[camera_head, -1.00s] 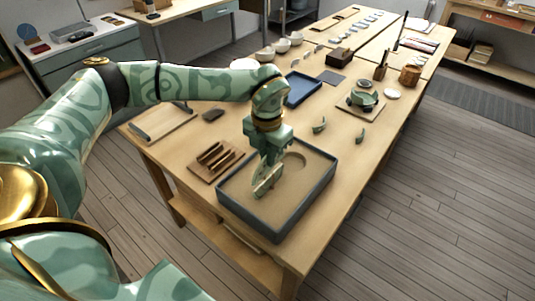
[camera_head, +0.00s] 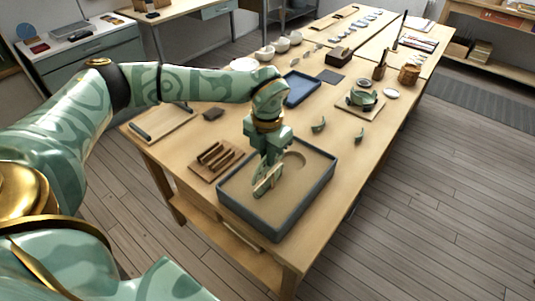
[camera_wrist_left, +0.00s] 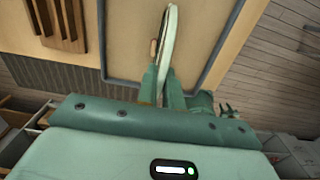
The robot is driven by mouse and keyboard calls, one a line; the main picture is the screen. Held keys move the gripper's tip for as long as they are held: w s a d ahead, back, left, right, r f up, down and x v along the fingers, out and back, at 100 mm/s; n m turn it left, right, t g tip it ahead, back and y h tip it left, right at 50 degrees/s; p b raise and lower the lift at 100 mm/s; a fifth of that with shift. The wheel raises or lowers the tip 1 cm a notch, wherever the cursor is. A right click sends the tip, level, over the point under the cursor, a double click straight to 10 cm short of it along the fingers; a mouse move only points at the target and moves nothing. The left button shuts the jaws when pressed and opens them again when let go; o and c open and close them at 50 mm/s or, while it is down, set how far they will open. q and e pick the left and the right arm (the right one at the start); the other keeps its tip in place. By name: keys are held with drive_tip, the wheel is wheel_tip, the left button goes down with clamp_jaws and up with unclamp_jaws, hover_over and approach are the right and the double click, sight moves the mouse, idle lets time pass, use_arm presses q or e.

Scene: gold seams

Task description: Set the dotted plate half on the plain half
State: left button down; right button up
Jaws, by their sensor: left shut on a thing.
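My left gripper (camera_head: 266,178) points down over the sand-filled grey tray (camera_head: 272,234) at the near end of the table. It is shut on a thin pale plate half (camera_head: 268,184), held on edge low over the sand. In the left wrist view the plate half (camera_wrist_left: 169,40) stands edge-on between the fingers (camera_wrist_left: 162,88), so its dots do not show. A small tan piece shows beside it; I cannot tell what it is. A round shape marks the sand behind the gripper. I cannot make out the plain half for certain. My right gripper is not in view.
A slotted wooden rack (camera_head: 217,157) stands just left of the tray. Behind are a blue tray (camera_head: 301,88), green shards (camera_head: 318,125) and a green bowl on a board (camera_head: 362,99). The tabletop right of the tray has a narrow free strip.

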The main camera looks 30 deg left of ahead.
use_arm(q)
drive_tip(key=shift+r, duration=0.1)
drive_tip(key=shift+f, duration=1.15)
drive_tip(key=shift+p, duration=0.55)
idle(1.6)
drive_tip(key=shift+r, duration=0.1)
drive_tip(key=shift+f+p, duration=0.35)
drive_tip(key=shift+f, duration=0.05)
idle(1.2)
drive_tip(key=c, duration=1)
unclamp_jaws()
